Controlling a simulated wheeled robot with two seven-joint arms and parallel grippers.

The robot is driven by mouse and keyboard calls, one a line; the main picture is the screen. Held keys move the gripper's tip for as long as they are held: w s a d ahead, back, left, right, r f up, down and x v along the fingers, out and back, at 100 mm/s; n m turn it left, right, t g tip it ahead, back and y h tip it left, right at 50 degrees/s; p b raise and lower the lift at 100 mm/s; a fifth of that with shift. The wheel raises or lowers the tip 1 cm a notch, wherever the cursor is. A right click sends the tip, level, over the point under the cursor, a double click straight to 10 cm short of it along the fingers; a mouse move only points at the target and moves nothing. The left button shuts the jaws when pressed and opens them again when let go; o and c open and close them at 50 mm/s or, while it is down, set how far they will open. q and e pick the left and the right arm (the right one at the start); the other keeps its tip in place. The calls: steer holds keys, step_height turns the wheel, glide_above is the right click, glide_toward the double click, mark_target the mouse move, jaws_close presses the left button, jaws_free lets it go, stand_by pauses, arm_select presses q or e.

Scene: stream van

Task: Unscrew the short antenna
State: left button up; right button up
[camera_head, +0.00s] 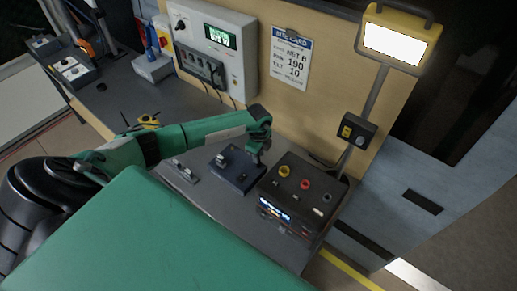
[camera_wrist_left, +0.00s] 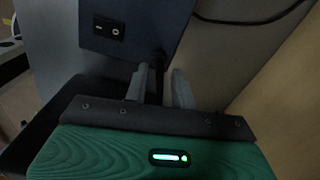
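My left gripper (camera_head: 261,150) reaches in from the left and points down at the right end of the dark blue box (camera_head: 236,170) on the bench. In the left wrist view, its two grey fingers (camera_wrist_left: 160,88) stand apart. A thin dark rod, probably the short antenna (camera_wrist_left: 159,68), runs between them from the edge of the blue box (camera_wrist_left: 145,42). I see a gap to the right finger; contact with the left finger is unclear. In the head view the gripper hides the rod. My right gripper is not in view.
Right of the blue box stands a black box (camera_head: 325,190) with yellow, red and dark knobs. A lamp (camera_head: 394,45) on a pole rises behind it. A wall meter box (camera_head: 215,50) and a printed card (camera_head: 291,58) are at the back. A small grey part (camera_head: 185,172) lies to the left.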

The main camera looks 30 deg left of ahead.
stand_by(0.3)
arm_select(q)
steer(key=shift+m+b, duration=0.9)
steer(key=shift+m, duration=1.1)
jaws_close()
steer(key=shift+n+p, duration=1)
steer(key=shift+n, duration=1)
steer(key=shift+r+n, duration=0.1)
steer(key=shift+n, duration=0.4)
